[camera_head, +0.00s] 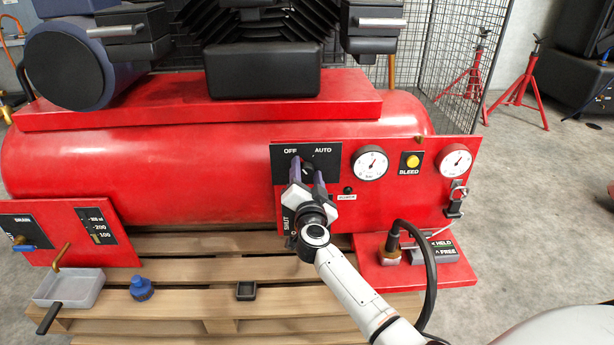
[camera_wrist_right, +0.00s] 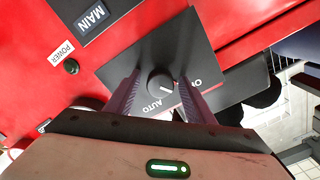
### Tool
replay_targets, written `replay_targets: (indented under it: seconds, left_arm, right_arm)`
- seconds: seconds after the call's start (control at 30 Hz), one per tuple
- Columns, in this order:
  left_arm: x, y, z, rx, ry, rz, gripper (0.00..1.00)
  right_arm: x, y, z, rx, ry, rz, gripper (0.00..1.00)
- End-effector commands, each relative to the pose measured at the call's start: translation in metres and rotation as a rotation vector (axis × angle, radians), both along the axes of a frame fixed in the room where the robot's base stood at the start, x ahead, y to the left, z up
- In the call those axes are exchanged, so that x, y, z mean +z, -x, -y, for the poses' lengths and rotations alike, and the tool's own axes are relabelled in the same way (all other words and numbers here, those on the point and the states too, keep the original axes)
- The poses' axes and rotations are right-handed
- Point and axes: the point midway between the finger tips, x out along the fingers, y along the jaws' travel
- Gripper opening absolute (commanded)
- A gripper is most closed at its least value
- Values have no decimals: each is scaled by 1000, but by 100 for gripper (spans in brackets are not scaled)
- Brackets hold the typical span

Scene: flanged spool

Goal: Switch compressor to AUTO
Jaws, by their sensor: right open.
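The compressor's OFF/AUTO switch plate (camera_head: 325,153) is black, on the red panel in front of the red tank. Its round black knob (camera_wrist_right: 160,83) shows in the right wrist view, with a short white mark that seems to point toward the OFF side, away from the AUTO label (camera_wrist_right: 152,105). In the head view the knob is mostly hidden by my right gripper (camera_head: 307,167). That gripper is open, its two purple fingers on either side of the knob. I cannot tell whether they touch it. My left gripper is not in view.
Two gauges (camera_head: 370,163), a yellow BLEED button (camera_head: 412,161) and a latch (camera_head: 456,198) sit right of the switch. A thick black cable (camera_head: 430,265) rises from the red base. A grey tray (camera_head: 70,288), a blue cap (camera_head: 141,288) and a small black box (camera_head: 245,291) rest on the pallet.

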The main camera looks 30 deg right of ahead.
Motion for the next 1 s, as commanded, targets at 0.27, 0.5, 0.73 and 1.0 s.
replay_targets:
  seconds: [0.27,0.5,0.73,1.0]
  left_arm:
    - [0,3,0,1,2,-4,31]
    - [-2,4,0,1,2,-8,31]
    - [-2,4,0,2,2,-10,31]
    - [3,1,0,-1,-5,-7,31]
  right_arm:
    - [1,-1,1,0,0,0,44]
    - [0,-1,0,0,0,0,8]
    - [1,0,0,0,-18,11,8]
    - [1,0,0,1,-131,79,8]
